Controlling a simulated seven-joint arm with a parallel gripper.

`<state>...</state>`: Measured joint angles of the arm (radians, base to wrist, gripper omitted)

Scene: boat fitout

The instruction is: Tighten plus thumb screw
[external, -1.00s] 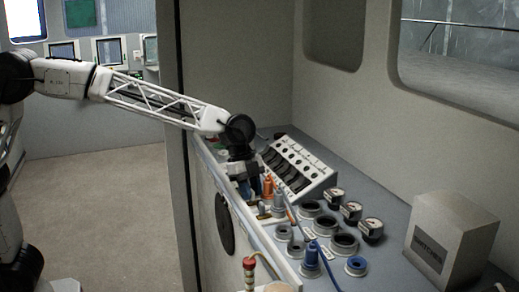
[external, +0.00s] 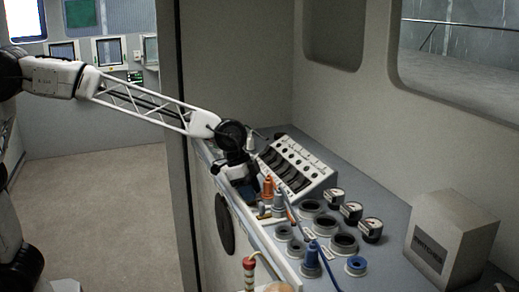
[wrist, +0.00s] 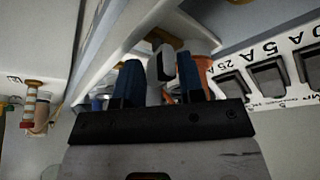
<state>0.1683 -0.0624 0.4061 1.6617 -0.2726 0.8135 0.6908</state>
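My gripper (external: 243,192) is over the near-left edge of the console, close beside an orange plug (external: 267,186) and a grey plug (external: 278,203). In the wrist view its two blue fingers (wrist: 159,82) stand apart. A pale grey piece with a dark face (wrist: 160,62) shows between them; I cannot tell whether they touch it. The orange plug (wrist: 204,72) is partly behind the right finger. A brass-coloured knob (wrist: 163,38) lies just beyond the fingertips. I cannot make out a plus mark, so I cannot say which piece is the plus thumb screw.
A sloped switch panel (external: 298,165) stands behind the plugs; its switches show at right in the wrist view (wrist: 268,74). Several round sockets, gauges (external: 352,211) and a blue plug (external: 311,260) with a cable are to the right. A grey box (external: 452,240) stands far right.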

